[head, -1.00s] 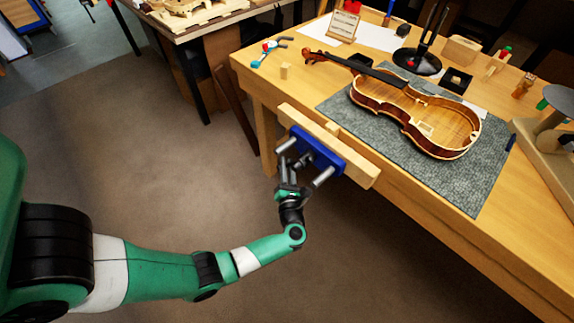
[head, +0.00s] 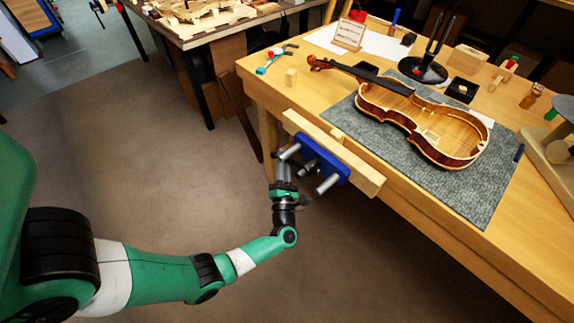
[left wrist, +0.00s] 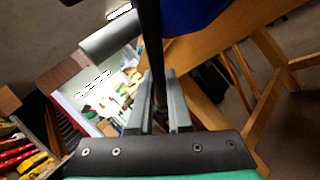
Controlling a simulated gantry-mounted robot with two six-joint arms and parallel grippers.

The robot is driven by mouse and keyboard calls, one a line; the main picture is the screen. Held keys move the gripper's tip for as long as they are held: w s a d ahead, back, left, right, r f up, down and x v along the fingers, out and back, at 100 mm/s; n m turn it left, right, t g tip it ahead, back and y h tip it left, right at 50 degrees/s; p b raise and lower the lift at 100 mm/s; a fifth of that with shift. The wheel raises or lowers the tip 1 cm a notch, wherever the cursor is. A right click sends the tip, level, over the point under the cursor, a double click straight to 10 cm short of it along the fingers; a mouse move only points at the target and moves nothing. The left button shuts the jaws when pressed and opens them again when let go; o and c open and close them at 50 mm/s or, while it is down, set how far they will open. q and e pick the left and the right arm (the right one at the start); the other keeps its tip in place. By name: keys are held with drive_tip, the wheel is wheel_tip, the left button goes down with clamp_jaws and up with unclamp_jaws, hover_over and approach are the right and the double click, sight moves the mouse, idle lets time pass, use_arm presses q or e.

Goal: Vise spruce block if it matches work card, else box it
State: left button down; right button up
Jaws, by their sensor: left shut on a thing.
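The vise (head: 318,158) has a blue body, grey rods and a long wooden jaw (head: 362,178) at the bench's front edge. A small pale wooden block (head: 337,134) shows between the jaw and the bench edge. The work card (head: 349,36) leans on a stand at the back. My left gripper (head: 284,176) is at the front of the vise. In the left wrist view its fingers (left wrist: 160,105) are shut on a dark bar, the vise handle (left wrist: 152,45). My right gripper is not in view.
A violin (head: 425,120) lies on a grey mat (head: 475,195). Behind it are a black stand (head: 423,70), a dark open box (head: 461,90) and a wooden box (head: 467,58). Tools (head: 275,58) lie at the back left. The floor before the bench is clear.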

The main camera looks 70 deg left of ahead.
use_arm(q)
drive_tip(key=shift+s+a+r+m+t+y, duration=0.1)
drive_tip(key=shift+a+r+m+t+y, duration=0.15)
drive_tip(key=shift+r+m+t, duration=0.25)
drive_tip(key=shift+s+a+r+m+t+y, duration=0.1)
drive_tip(key=shift+a+r+m+t+y, duration=0.15)
drive_tip(key=shift+r+m+t, duration=0.25)
drive_tip(key=shift+r, duration=0.1)
drive_tip(key=c, duration=0.8)
unclamp_jaws()
drive_tip(key=shift+s+d, duration=0.1)
drive_tip(key=shift+d, duration=0.05)
drive_tip(key=shift+c, duration=0.2)
drive_tip(key=shift+d+f, duration=0.25)
drive_tip(key=shift+f, duration=0.05)
drive_tip(key=v, duration=1.1)
drive_tip(key=shift+r, duration=0.1)
